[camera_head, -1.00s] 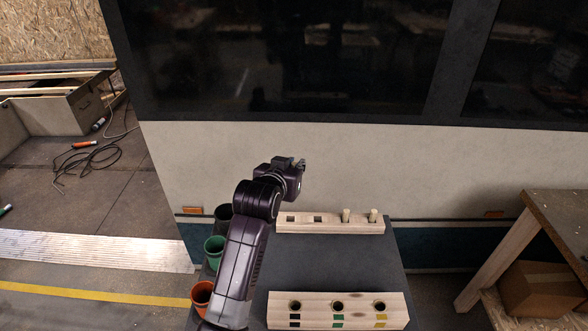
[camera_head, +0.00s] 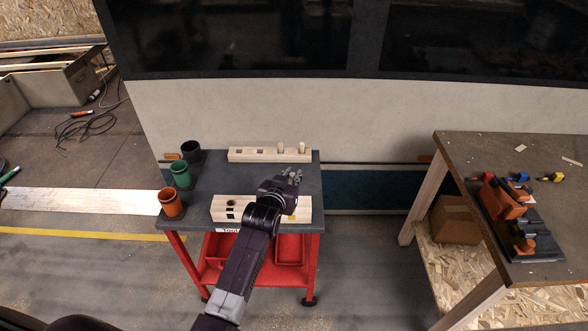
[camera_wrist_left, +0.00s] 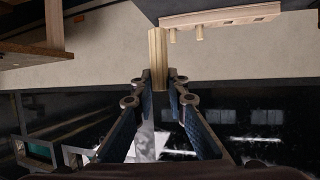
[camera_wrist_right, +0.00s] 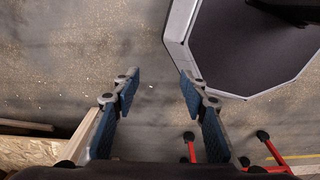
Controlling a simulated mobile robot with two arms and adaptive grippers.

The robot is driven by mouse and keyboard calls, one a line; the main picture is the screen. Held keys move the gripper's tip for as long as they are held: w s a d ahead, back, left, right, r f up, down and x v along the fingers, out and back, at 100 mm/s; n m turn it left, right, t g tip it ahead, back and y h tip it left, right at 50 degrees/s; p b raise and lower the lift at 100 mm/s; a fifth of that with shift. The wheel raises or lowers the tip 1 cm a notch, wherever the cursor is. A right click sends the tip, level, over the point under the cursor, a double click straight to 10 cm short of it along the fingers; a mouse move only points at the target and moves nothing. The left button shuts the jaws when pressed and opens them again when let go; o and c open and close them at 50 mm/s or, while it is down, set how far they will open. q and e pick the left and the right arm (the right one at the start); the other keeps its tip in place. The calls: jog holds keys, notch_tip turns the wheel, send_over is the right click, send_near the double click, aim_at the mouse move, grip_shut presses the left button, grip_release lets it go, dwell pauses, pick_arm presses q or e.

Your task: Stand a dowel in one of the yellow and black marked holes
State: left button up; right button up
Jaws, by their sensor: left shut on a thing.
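My left gripper (camera_head: 292,178) is above the right part of the front wooden block (camera_head: 219,207). In the left wrist view its fingers (camera_wrist_left: 159,82) are shut on a pale wooden dowel (camera_wrist_left: 157,48). The block has a hole (camera_head: 231,204) showing at its left; my left arm hides its middle and much of its right side. A yellow mark (camera_head: 291,217) shows on the block's right front. Two dowels (camera_head: 281,147) (camera_head: 302,147) stand in the right holes of the back rack (camera_head: 240,155). My right gripper (camera_wrist_right: 160,88) is open and empty over the floor.
Black (camera_head: 191,151), green (camera_head: 181,175) and orange (camera_head: 171,203) cups stand along the left edge of the grey cart top (camera_head: 200,188). A workbench (camera_head: 470,160) with tools stands at the right. A vehicle wall (camera_head: 300,110) rises behind the cart.

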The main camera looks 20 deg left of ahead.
pick_arm(q)
jog(key=shift+a+f, duration=0.15)
jog(key=shift+f, duration=0.15)
jog(key=shift+w+a+f+b, duration=0.2)
jog(key=shift+f+b, duration=0.85)
jog(key=shift+b, duration=0.05)
notch_tip(320, 180, down, 4)
jog(key=b, duration=0.4)
jog(key=shift+d, duration=0.15)
jog(key=shift+f+b, duration=0.45)
jog(key=shift+f, duration=0.4)
pick_arm(e)
notch_tip(320, 180, down, 7)
jog(key=shift+a+f, duration=0.15)
jog(key=shift+a, duration=0.15)
jog(key=shift+a, duration=0.2)
pick_arm(q)
jog(key=shift+f, duration=0.3)
pick_arm(e)
jog(key=shift+a+f, duration=0.15)
